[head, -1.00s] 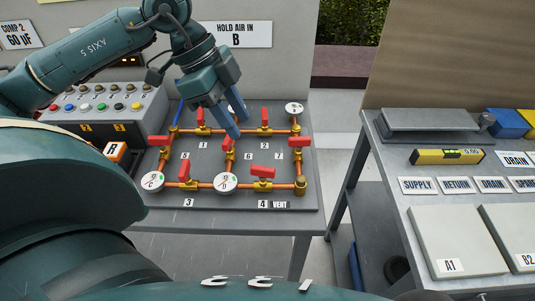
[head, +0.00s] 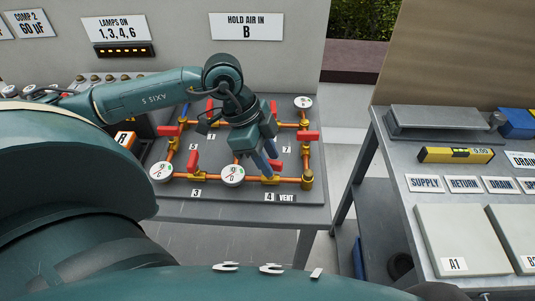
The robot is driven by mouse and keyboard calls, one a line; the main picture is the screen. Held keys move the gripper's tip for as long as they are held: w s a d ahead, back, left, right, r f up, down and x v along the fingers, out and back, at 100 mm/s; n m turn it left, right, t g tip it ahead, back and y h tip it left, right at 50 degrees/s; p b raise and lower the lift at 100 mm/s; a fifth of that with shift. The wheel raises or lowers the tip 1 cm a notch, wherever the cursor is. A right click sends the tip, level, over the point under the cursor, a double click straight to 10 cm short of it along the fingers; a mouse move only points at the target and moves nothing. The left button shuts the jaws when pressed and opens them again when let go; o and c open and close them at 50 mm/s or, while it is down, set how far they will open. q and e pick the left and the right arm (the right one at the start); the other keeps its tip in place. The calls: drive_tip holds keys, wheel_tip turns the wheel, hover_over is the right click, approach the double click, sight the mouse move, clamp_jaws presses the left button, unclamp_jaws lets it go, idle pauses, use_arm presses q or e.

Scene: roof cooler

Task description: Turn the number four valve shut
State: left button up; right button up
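The number four valve (head: 270,180) sits on the lower copper pipe above the "4 VENT" label (head: 279,197). Part of its red handle (head: 276,165) shows beside my fingers, and appears to lie along the pipe. The rest is hidden. My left gripper (head: 268,160) points down at this handle from above, its two blue fingers apart. I cannot tell whether they touch the handle. My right gripper is not in view.
Gauge D (head: 232,174) stands just left of the valve, and a brass fitting (head: 307,179) to its right. Valve three's upright red handle (head: 193,161) is farther left. My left wrist covers the panel's middle. A separate bench (head: 405,150) stands right, beyond a gap.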

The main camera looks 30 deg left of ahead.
use_arm(q)
drive_tip(key=shift+c, duration=0.3)
clamp_jaws()
